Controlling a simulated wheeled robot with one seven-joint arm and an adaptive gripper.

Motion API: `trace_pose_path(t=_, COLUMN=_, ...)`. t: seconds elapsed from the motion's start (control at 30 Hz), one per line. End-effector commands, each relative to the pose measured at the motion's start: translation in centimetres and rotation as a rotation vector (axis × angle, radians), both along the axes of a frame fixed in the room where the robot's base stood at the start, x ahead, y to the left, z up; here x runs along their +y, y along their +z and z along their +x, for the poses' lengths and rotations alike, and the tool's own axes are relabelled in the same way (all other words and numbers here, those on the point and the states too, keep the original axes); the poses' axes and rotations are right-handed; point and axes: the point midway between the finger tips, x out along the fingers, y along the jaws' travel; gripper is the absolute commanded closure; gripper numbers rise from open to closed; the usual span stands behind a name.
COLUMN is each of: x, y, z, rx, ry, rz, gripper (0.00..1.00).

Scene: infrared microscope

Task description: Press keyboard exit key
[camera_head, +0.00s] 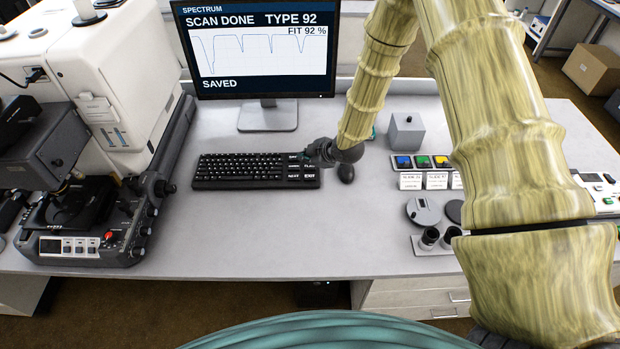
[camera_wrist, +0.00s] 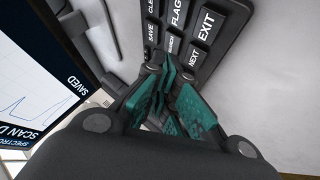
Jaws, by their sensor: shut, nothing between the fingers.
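The black keyboard (camera_head: 240,169) lies on the grey desk in front of the monitor. Its right end carries large labelled keys. The EXIT key (camera_head: 309,176) is at the front right corner of that block; in the wrist view the EXIT key (camera_wrist: 207,22) shows at the top, uncovered. My gripper (camera_head: 308,155) is over the upper right end of the keyboard. In the wrist view my gripper (camera_wrist: 172,62) has its teal-padded fingers together and empty, tips close to the SEARCH and NEXT keys. I cannot tell whether they touch.
The monitor (camera_head: 258,50) reads "SCAN DONE TYPE 92" and "SAVED". A mouse (camera_head: 346,173) lies right of the keyboard, near my gripper. A microscope (camera_head: 85,215) stands at left. A grey block (camera_head: 407,132) and a row of slides (camera_head: 422,162) are at right.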

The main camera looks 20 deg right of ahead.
Motion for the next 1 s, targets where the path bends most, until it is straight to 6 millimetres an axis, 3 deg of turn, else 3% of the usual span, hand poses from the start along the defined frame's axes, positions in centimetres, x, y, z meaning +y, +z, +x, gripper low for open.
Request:
trace_pose_path(t=0.3, x=-0.1, y=-3.3, z=-0.8, rx=-0.011, ry=-0.001, rz=0.0, gripper=1.0)
trace_pose_path(t=0.5, x=0.0, y=-5.0, z=-0.2, rx=-0.007, ry=0.001, rz=-0.001, gripper=1.0)
trace_pose_path(t=1.0, x=0.0, y=-5.5, z=0.1, rx=-0.002, ry=0.0, rz=0.0, gripper=1.0)
